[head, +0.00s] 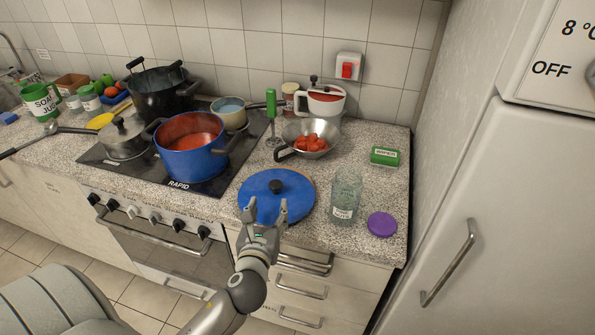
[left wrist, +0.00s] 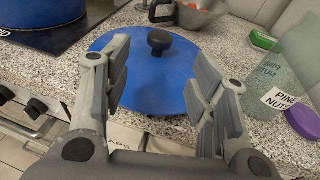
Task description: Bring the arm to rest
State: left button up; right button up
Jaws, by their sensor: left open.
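My left gripper (head: 264,214) is open and empty, at the front edge of the blue lid (head: 265,207) on the granite counter. In the left wrist view the two fingers of my left gripper (left wrist: 160,90) stand apart, with the lid (left wrist: 150,95) and its black knob (left wrist: 159,41) beyond and between them. I cannot tell from the pictures whether a fingertip touches the lid. My right gripper is not in view.
A blue pot (head: 190,158) of red sauce stands on the hob left of the lid. A glass jar (head: 346,196) and purple cap (head: 382,224) are to the right. A strainer (head: 309,140) with red pieces is behind. A fridge (head: 480,200) bounds the right side.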

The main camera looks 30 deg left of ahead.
pick_arm(q)
jog(key=s+d+f+n+g+h, duration=0.2)
jog(key=s+d+f+n+g, duration=0.15)
jog(key=s+n, duration=0.5)
jog(key=s+d+f+n+g+h, duration=0.25)
jog(key=s+d+n+g, duration=0.2)
jog(key=n, duration=0.65)
jog(key=s+d+f+n+g+h, duration=0.2)
jog(key=s+d+f+n+g, duration=0.15)
jog(key=s+n, duration=0.55)
jog(key=s+f+x, duration=0.1)
jog(key=s+x, duration=0.2)
jog(key=x, duration=1)
jog(key=s+x, duration=0.3)
jog(key=x, duration=0.9)
jog(key=s+a+f+g, duration=0.1)
jog(key=s+a+f, duration=0.2)
jog(key=s+f, duration=1.4)
jog(key=shift+f+g, duration=0.35)
jog(key=shift+f, duration=0.1)
